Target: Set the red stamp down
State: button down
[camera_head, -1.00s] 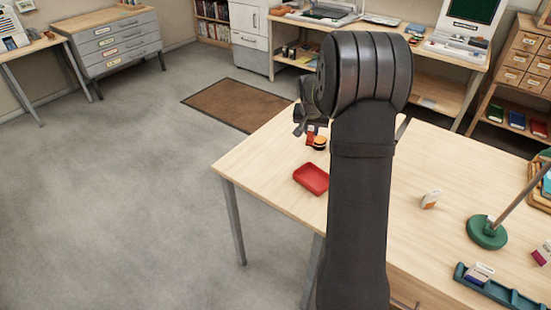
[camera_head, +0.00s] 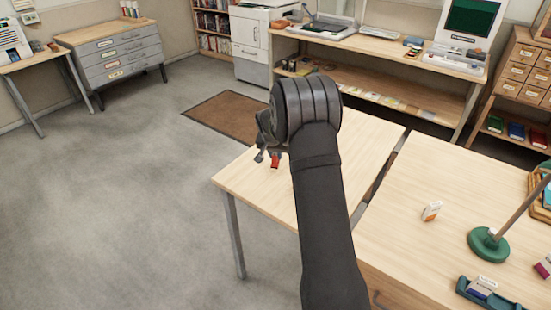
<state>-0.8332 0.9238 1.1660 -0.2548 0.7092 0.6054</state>
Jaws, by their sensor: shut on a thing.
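The red stamp (camera_head: 275,161) shows as a small red block under my gripper (camera_head: 268,155), over the left part of the pale wooden table (camera_head: 243,181). My gripper is shut on it. The arm hides part of the gripper and the area to its right. I cannot tell whether the stamp's underside touches the table or is a little above it.
The tabletop left of my arm is clear. Right of the arm are a small white and orange box (camera_head: 431,211), a green lamp base (camera_head: 488,244) and a teal tray (camera_head: 483,294). A gap (camera_head: 379,178) runs between the two tabletops.

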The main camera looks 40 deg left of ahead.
jog(key=shift+f, duration=0.95)
jog(key=c, duration=1.3)
grip_release()
jog(key=shift+f, duration=0.15)
jog(key=v, duration=1.2)
jog(key=x, duration=1.1)
jog(key=shift+w+f, duration=0.15)
jog(key=shift+f, duration=0.05)
jog(key=shift+w+a, duration=0.1)
jog(key=shift+w, duration=0.05)
jog(key=shift+r, duration=1.6)
